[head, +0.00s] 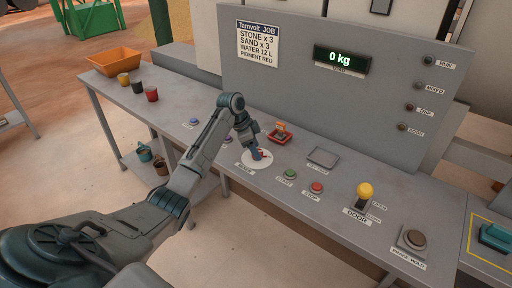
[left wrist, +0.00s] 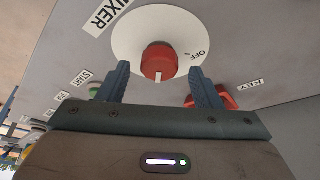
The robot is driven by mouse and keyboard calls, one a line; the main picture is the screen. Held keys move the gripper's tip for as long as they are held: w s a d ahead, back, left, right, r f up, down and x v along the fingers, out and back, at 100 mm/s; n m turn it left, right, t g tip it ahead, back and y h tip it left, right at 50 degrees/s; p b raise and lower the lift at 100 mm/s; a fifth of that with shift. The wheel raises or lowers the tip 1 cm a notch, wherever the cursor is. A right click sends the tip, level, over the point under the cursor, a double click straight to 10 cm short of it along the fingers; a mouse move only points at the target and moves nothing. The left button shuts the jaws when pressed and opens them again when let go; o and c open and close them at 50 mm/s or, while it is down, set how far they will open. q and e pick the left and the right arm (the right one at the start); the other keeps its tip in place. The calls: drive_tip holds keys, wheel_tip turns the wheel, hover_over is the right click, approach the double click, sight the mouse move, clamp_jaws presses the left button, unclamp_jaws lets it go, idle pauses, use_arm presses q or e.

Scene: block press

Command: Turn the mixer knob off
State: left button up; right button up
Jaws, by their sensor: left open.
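The mixer knob (left wrist: 158,60) is red with a white pointer mark, on a round white dial plate (left wrist: 125,38). In the left wrist view its mark points down the picture, toward my gripper, away from the OFF label (left wrist: 194,53) at the dial's right. The dial plate also shows in the head view (head: 262,164), where my gripper mostly covers the knob. My left gripper (left wrist: 159,70) is open, with one finger on each side of the knob's near part. I cannot tell whether they touch it. My right gripper is not in view.
A red key holder (head: 280,136) sits just behind the dial. Green start (head: 290,173) and red stop (head: 317,187) buttons, a yellow-topped door lever (head: 365,190) and an empty square tray (head: 323,157) lie to the right. An orange bin (head: 114,62) and small cups stand at the far left.

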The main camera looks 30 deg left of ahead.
use_arm(q)
drive_tip(key=shift+d+f, duration=0.1)
drive_tip(key=shift+f, duration=0.25)
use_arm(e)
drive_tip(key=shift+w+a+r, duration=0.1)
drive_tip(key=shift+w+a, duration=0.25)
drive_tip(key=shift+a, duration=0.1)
